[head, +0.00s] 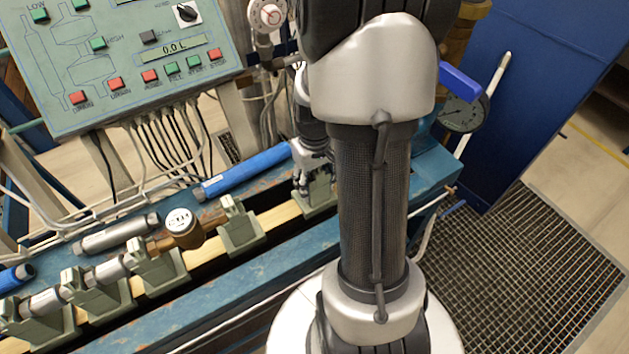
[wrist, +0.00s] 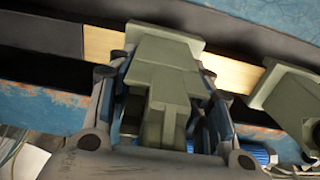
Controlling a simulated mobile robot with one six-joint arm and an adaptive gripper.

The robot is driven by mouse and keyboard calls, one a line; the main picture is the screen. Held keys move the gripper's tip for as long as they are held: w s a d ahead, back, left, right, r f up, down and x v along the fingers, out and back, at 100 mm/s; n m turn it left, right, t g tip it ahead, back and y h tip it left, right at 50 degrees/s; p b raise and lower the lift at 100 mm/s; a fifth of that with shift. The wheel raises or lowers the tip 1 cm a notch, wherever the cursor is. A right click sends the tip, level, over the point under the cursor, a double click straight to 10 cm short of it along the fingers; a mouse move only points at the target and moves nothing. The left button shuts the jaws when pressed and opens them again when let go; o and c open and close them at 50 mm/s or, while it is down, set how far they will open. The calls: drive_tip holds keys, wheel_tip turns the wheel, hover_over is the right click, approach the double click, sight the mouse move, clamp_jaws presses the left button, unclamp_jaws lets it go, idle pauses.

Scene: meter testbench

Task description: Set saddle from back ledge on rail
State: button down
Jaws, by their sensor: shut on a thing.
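The grey-green saddle (wrist: 165,62) is between the two fingers of my gripper (wrist: 163,80), which are shut on it. In the wrist view its wide base lies across the pale wooden strip of the rail (wrist: 233,72). In the head view the saddle (head: 318,197) shows below my gripper (head: 312,172), over the right part of the rail (head: 281,217). Whether its base rests fully on the rail or hangs just above it, I cannot tell. My arm hides part of the bench right of it.
Another saddle (head: 240,228) stands on the rail to the left, also close in the wrist view (wrist: 292,105). Further left, more saddles carry a pipe and brass meter (head: 182,230). A blue cylinder (head: 243,173) lies on the back ledge. A control panel (head: 120,60) stands behind.

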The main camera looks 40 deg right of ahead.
drive_tip(key=c, duration=0.7)
unclamp_jaws()
drive_tip(key=shift+r, duration=0.1)
wheel_tip(320, 180, up, 14)
drive_tip(key=p, duration=1.2)
drive_tip(key=shift+r, duration=0.15)
drive_tip(key=s+a+r+n+t+b, duration=0.15)
drive_tip(key=a+r+b, duration=0.25)
drive_tip(key=a+r, duration=0.65)
drive_tip(key=s+a+t, duration=0.1)
drive_tip(key=s+a, duration=0.1)
drive_tip(key=a, duration=0.1)
drive_tip(key=s+a+r+t+b, duration=0.1)
drive_tip(key=s+a, duration=0.2)
drive_tip(key=s+a+n+t+b, duration=0.1)
drive_tip(key=s+a, duration=0.1)
drive_tip(key=a, duration=0.1)
drive_tip(key=shift+s+a+r, duration=0.3)
drive_tip(key=shift+a+r, duration=0.05)
